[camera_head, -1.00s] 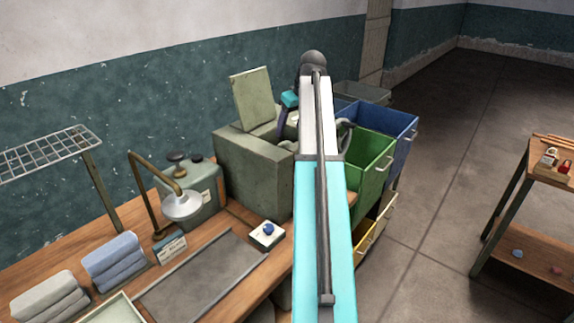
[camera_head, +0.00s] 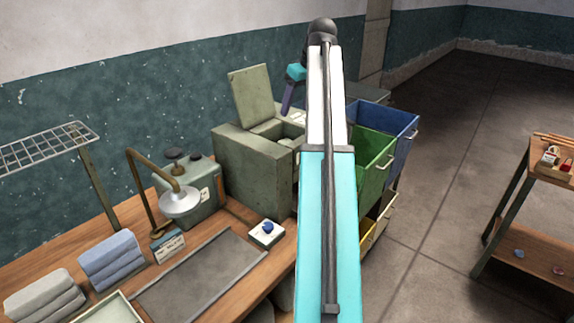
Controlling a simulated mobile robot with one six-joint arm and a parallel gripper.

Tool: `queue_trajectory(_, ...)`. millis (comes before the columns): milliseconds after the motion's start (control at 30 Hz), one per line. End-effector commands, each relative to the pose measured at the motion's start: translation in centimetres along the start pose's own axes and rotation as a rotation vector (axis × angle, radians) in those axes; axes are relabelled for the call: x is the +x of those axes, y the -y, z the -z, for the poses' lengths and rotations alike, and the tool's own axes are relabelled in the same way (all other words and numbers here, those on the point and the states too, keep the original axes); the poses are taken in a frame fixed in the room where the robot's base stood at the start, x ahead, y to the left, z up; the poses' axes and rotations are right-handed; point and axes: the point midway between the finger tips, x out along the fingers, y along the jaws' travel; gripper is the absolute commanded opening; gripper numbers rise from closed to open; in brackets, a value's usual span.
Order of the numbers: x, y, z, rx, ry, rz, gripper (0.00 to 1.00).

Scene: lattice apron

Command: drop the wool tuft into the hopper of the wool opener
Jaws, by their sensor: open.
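A grey-green box with its lid raised, which looks like the wool opener (camera_head: 250,165), stands at the back right end of the bench. Its open top, seemingly the hopper, faces up, and a pale grey-green shape shows inside; I cannot tell whether it is the wool tuft or part of the machine. My gripper (camera_head: 288,98) shows only in part as a dark purple piece under a teal wrist, above the box's opening. It is open, and nothing is seen held in it. My own arm hides the rest of it. No wool tuft is clearly visible.
Green (camera_head: 373,160) and blue (camera_head: 388,120) bins stand right of the bench, partly behind my arm. Open floor lies at right.

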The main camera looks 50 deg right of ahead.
Motion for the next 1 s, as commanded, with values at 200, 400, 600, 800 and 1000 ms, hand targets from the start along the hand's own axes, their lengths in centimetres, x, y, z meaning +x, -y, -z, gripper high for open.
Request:
queue_trajectory(200, -2.9, 0.0, 0.1, -0.001, -0.002, -0.002, 0.62)
queue_trajectory(400, -4.9, 0.0, 0.1, 0.0, -0.001, -0.001, 0.62)
queue_trajectory(600, -5.6, 0.0, 0.0, 0.0, 0.0, 0.0, 0.62)
queue_trajectory(800, -5.6, 0.1, 0.0, -0.001, 0.0, 0.0, 0.62)
queue_trajectory(1000, -5.6, 0.1, 0.1, -0.001, 0.0, 0.0, 0.62)
